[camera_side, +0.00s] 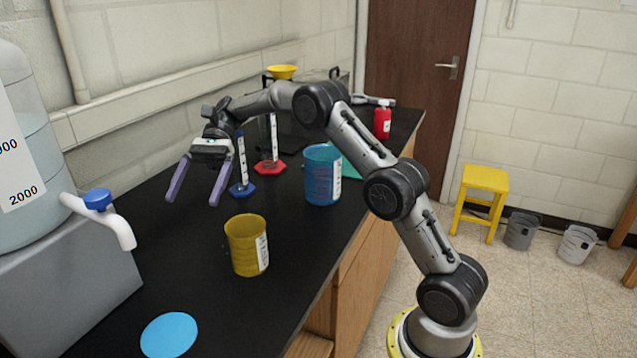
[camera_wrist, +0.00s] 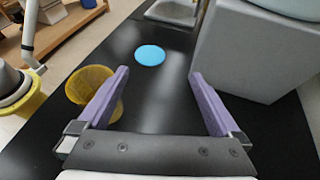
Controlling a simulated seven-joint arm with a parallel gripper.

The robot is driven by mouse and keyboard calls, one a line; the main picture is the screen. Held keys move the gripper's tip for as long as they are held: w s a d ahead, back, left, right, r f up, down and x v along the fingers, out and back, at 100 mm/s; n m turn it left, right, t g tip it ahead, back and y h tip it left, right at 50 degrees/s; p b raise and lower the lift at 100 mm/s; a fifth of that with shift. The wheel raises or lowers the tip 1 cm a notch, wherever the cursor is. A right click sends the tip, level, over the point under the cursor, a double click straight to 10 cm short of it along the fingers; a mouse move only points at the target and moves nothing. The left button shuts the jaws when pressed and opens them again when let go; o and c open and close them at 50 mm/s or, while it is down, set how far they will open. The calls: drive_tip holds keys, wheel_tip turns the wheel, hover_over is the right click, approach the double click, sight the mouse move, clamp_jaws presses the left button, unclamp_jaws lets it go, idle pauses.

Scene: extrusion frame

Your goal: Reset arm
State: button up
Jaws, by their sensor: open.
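My gripper (camera_side: 194,200) is open and empty, with its two purple fingers spread above the black bench. It also shows in the wrist view (camera_wrist: 158,78), with nothing between the fingers. A yellow beaker (camera_side: 246,246) stands on the bench in front of the gripper and to its right. In the wrist view the yellow beaker (camera_wrist: 88,84) is partly hidden behind the left finger. My arm reaches over the bench from its base on the floor at right.
A blue beaker (camera_side: 322,176) and cylinders with blue (camera_side: 242,189) and red (camera_side: 270,168) bases stand farther back. A blue disc (camera_side: 169,335) lies near the front. A large water container (camera_side: 25,160) sits on a grey block (camera_side: 75,295) at left. A yellow stool (camera_side: 485,180) stands on the floor.

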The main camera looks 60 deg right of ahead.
drive_tip(key=s+a+r+n+t+h, duration=0.1)
drive_tip(key=s+a+r+n+h, duration=0.15)
drive_tip(key=s+r, duration=0.45)
drive_tip(key=s+a+r+n+h, duration=0.1)
drive_tip(key=s+a+r, duration=0.3)
drive_tip(key=s+r, duration=0.25)
drive_tip(key=s+f+n+t+h, duration=0.2)
drive_tip(key=s+n+t+h, duration=0.1)
drive_tip(key=s, duration=0.8)
drive_tip(key=s+d+f+n+t+h, duration=0.5)
drive_tip(key=s+d+f+n+h, duration=0.1)
drive_tip(key=f, duration=0.6)
drive_tip(key=s+d+n, duration=0.1)
drive_tip(key=d+n, duration=0.1)
drive_tip(key=d, duration=0.1)
drive_tip(key=shift+d, duration=0.25)
